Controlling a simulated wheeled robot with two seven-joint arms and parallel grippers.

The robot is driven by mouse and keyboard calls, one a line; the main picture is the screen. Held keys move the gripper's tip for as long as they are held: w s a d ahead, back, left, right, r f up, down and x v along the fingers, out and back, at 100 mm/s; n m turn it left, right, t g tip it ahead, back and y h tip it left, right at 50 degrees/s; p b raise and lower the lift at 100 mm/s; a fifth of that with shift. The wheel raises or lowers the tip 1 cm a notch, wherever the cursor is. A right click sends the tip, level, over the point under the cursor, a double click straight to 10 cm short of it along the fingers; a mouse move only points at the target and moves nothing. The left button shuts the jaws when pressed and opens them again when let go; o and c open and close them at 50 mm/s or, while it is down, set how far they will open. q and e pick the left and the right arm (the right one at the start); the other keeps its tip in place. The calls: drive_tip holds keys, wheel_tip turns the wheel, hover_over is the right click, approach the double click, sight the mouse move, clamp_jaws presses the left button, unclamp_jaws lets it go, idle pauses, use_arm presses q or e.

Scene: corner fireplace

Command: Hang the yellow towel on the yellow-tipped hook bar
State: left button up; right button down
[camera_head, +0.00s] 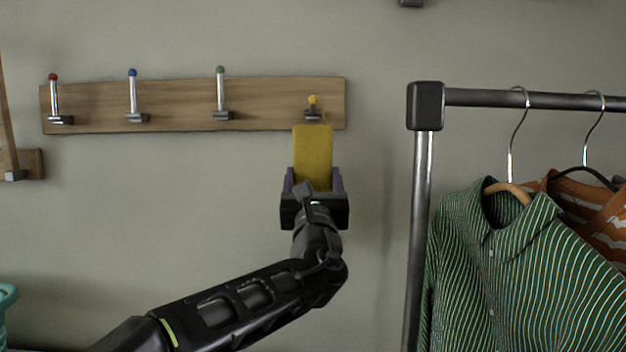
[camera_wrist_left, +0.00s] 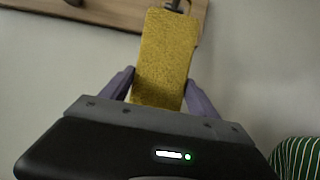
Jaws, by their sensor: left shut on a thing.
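The yellow towel (camera_head: 313,152) is a small folded upright block. My left gripper (camera_head: 313,182) is shut on its lower part. The yellow-tipped hook bar (camera_head: 313,104) is at the right end of a wooden wall board (camera_head: 170,103), and the towel's top edge shows just below it in the head view. In the left wrist view the towel (camera_wrist_left: 164,58) stands between the two fingers (camera_wrist_left: 160,92), with the hook bar (camera_wrist_left: 176,5) partly hidden behind its top. I cannot tell whether towel and bar touch. My right gripper is not in view.
Bars with red (camera_head: 53,98), blue (camera_head: 133,96) and green (camera_head: 221,95) tips sit further left on the board. A metal clothes rack (camera_head: 421,200) stands to the right with a green striped shirt (camera_head: 500,260) and a brown garment (camera_head: 590,210). A teal basket (camera_head: 6,300) shows at lower left.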

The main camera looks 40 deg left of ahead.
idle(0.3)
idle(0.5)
use_arm(q)
drive_tip(key=o, duration=1.6)
drive_tip(key=shift+s+d+f+b, duration=0.25)
drive_tip(key=shift+s+d+b, duration=0.05)
drive_tip(key=shift+s+b, duration=0.05)
drive_tip(key=b+v, duration=0.1)
drive_tip(key=v, duration=0.5)
drive_tip(key=shift+s+d+f, duration=0.15)
drive_tip(key=shift+s+d, duration=0.05)
drive_tip(key=shift+s, duration=0.1)
